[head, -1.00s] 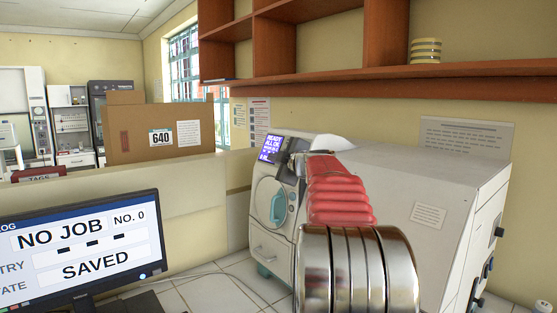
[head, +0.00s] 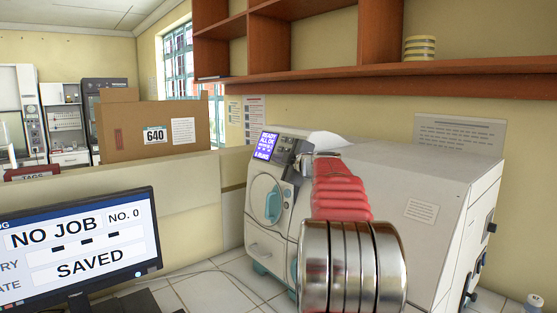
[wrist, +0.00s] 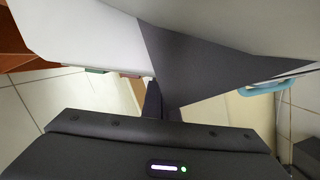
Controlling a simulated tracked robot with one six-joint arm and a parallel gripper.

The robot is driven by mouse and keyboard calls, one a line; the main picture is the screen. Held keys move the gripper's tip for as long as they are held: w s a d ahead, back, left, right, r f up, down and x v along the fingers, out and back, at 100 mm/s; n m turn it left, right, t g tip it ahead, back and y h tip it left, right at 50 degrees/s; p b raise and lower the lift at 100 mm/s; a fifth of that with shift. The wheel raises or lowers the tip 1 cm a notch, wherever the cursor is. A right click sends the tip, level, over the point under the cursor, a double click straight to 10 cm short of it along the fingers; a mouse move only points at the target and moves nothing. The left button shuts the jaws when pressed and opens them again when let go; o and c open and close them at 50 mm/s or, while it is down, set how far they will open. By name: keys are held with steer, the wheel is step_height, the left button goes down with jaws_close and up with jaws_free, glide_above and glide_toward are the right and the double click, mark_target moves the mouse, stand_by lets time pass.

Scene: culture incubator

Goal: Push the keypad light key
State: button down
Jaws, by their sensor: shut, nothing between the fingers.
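The white incubator (head: 425,180) stands on the tiled bench, with a lit blue display (head: 267,145) reading READY ALL OK. The dark keypad panel (head: 287,151) is just right of the display; its keys are too small to tell apart, so I cannot pick out the light key. Contact cannot be told.
A teal door handle (head: 273,206) is on the incubator front; it also shows in the wrist view (wrist: 262,89). A monitor (head: 80,250) stands at lower left. A wooden shelf (head: 330,87) hangs above. A cardboard box (head: 150,130) sits behind the low partition.

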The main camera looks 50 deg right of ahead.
steer(key=shift+s+d+f+h, duration=0.3)
steer(key=shift+d+f, duration=0.2)
steer(key=shift+d, duration=0.1)
steer(key=shift+w, duration=0.1)
steer(key=a+r, duration=0.3)
steer(key=a, duration=0.2)
steer(key=v, duration=0.9)
steer(key=shift+d, duration=0.1)
